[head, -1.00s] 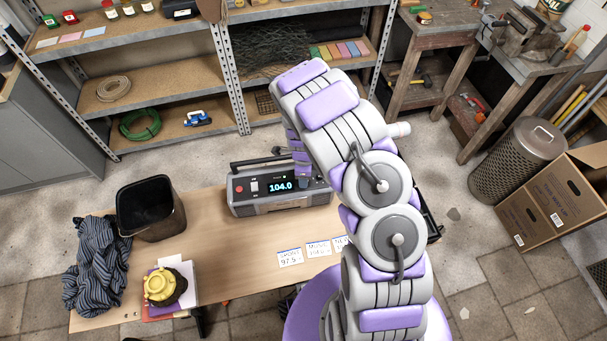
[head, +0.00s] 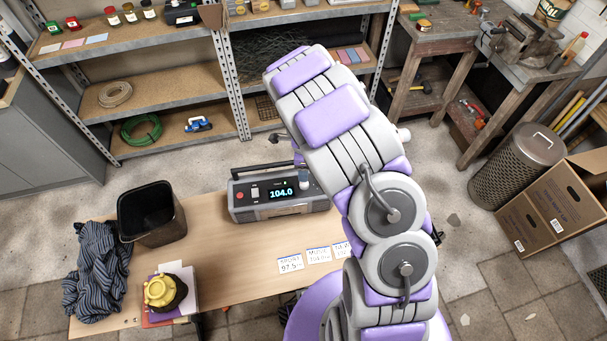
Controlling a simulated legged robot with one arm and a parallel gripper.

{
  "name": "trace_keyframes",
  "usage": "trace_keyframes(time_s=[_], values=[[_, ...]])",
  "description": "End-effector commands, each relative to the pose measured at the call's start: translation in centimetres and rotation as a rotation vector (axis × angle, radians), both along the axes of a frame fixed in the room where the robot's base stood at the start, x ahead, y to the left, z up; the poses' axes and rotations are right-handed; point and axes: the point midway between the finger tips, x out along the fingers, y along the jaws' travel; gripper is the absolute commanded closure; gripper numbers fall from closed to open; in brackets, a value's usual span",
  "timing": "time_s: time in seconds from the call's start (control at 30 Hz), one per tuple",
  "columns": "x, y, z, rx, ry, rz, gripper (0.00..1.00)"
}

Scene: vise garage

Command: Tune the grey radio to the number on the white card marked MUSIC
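The grey radio (head: 255,207) stands on the wooden table with its lit display (head: 281,194) reading 104.0. A light knob (head: 304,177) shows right of the display, close to my arm. The white card marked MUSIC (head: 319,255) lies flat in front of the radio. Its small number looks like 104.0, but I cannot read it surely. A card left of it (head: 290,264) looks like SPORT 97.5. A third card (head: 342,250) is partly hidden by my arm. My arm rises over the right of the table; my gripper's fingers cannot be made out behind it.
A black bin (head: 150,212), a striped cloth (head: 97,270) and a yellow-topped object (head: 168,290) on books stand on the left of the table (head: 225,260). Shelves (head: 150,90) stand behind. The table's middle front is clear.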

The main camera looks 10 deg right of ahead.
Motion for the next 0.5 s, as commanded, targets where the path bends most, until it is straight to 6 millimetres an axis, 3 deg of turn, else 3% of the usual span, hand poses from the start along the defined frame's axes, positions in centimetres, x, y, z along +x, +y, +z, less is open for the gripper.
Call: trace_keyframes(time_s=[0.2,0.5], values=[[0.2,0.0,4.7,0.0,-0.004,-0.003,0.39],[0.1,0.0,8.0,-0.001,0.001,-0.001,0.39]])
